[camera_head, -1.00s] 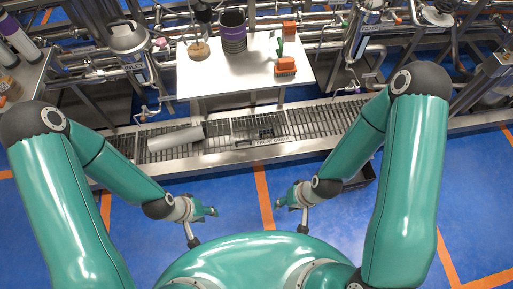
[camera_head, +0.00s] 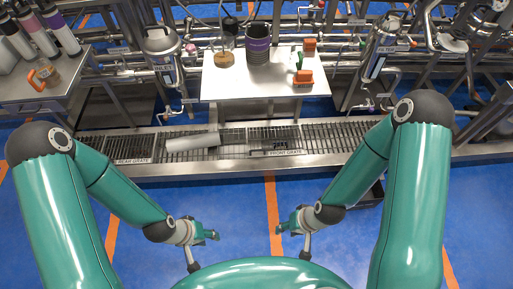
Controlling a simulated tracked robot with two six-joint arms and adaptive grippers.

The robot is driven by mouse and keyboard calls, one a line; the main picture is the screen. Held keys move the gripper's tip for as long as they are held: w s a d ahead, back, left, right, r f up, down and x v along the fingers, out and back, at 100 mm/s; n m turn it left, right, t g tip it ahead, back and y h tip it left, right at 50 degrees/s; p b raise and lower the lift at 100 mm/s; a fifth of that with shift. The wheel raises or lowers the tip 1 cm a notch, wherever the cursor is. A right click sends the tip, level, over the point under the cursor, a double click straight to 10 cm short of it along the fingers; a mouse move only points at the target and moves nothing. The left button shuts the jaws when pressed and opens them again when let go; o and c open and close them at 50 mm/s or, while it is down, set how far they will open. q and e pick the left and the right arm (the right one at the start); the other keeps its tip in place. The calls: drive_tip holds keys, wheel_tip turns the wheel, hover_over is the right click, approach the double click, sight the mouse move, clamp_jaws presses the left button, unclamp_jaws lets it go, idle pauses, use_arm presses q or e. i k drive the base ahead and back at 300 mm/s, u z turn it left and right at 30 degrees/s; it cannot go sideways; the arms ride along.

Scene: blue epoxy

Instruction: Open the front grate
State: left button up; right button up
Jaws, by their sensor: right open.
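The front grate (camera_head: 258,135) is a slatted metal panel in the long floor drain, under the white table's front edge. Its label plate reads "FRONT GRATE" (camera_head: 285,152). It lies flat and looks closed. A small dark patch, perhaps a handle or opening, shows just above the label; I cannot tell which. My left gripper (camera_head: 213,234) is low in front of the drain, over the blue floor, apart from the grate; its jaws are too small to read. My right gripper (camera_head: 281,228) is open and empty, also short of the drain.
A grey cylinder (camera_head: 192,142) lies on the drain left of the label. The rear grate's label (camera_head: 131,161) is further left. A white table (camera_head: 235,87) with a dark pot (camera_head: 258,50) and orange items (camera_head: 303,77) overhangs behind. Blue floor before the drain is clear.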

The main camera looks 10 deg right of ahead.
sight(263, 153)
drive_tip(key=u, duration=0.05)
drive_tip(key=i, duration=0.9)
drive_tip(key=z, duration=0.1)
